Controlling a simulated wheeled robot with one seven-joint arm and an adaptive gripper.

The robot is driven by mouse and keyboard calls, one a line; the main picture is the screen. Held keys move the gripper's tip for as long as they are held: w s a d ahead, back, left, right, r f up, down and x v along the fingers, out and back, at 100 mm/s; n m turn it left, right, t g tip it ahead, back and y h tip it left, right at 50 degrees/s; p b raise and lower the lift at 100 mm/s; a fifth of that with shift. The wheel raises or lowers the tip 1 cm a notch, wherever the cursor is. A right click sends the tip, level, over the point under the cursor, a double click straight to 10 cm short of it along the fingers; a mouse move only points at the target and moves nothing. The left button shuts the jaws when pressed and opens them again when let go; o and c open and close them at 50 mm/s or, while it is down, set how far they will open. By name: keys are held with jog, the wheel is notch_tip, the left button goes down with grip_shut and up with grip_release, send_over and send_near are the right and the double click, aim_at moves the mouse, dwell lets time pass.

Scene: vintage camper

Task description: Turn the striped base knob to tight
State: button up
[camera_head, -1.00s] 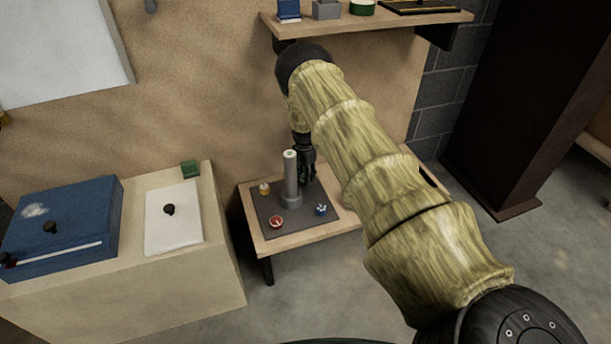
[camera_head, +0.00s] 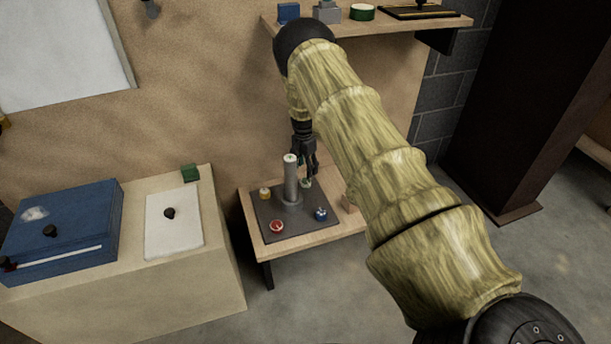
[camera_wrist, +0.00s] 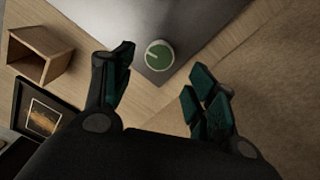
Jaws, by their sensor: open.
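A dark square base plate (camera_head: 262,218) with an upright grey post (camera_head: 291,180) stands on a small wooden table. Several knobs sit around the post: a yellow one (camera_head: 264,193), a red one (camera_head: 277,226), a blue one (camera_head: 321,213) and a green one (camera_head: 307,183). Stripes are too small to make out on most of them. In the wrist view the green knob (camera_wrist: 159,56) is round with one pale line across its top. My gripper (camera_head: 309,170) is open and empty behind the post, above the green knob. In the wrist view its fingers (camera_wrist: 160,82) stand apart, with the knob beyond them, untouched.
The small table (camera_head: 320,235) has a hollow wooden block (camera_wrist: 41,52) near the plate, and a dark framed picture (camera_wrist: 42,112) shows beside it. A counter with a blue case (camera_head: 62,230) stands left. A wall shelf (camera_head: 390,25) with small items hangs above.

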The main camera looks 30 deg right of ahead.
aim_at(305, 179)
jog(key=shift+w+r, duration=0.1)
jog(key=shift+r, duration=2.65)
